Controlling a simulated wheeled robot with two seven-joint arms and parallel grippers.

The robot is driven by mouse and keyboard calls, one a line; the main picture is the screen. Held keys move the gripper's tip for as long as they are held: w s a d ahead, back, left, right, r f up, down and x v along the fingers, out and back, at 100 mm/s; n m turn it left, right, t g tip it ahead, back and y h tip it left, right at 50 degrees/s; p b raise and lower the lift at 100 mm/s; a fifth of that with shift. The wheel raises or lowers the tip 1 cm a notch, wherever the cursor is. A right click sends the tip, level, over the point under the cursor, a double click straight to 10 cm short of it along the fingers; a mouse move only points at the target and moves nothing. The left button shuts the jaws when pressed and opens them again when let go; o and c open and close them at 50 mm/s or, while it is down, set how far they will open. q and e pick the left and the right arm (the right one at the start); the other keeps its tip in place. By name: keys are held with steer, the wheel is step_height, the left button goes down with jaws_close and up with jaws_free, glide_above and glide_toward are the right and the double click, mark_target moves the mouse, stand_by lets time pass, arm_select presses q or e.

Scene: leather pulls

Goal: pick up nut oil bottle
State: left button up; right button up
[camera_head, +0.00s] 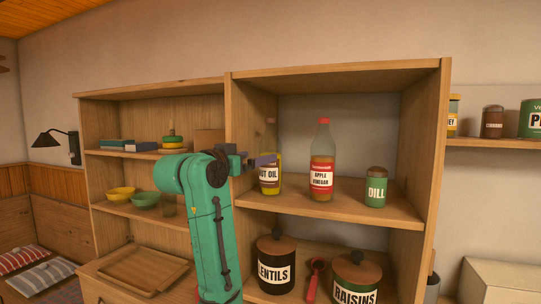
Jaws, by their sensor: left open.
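The nut oil bottle (270,182) stands upright on the upper shelf of the right-hand cabinet, close to its left wall. It has yellow contents, a pale label reading "UT OIL" in the part that shows, and a reddish cap. My left gripper (262,160), at the end of my green arm, is open at the bottle's upper body. Its fingers cover part of the bottle. I cannot tell whether they touch it or are only in front of it. My right gripper is not in view.
An apple vinegar bottle (322,168) and a dill jar (376,190) stand to the right on the same shelf (345,209). Below are a lentils jar (275,270), a red scoop (314,275) and a raisins jar (355,280). Bowls (122,194) sit in the left cabinet.

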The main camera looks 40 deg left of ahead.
arm_select(q)
steer(key=w+p, duration=0.3)
steer(key=w, duration=0.3)
steer(key=shift+a+f, duration=0.2)
steer(key=shift+a, duration=0.2)
steer(key=shift+w, duration=0.1)
steer(key=shift+c, duration=0.9)
jaws_close()
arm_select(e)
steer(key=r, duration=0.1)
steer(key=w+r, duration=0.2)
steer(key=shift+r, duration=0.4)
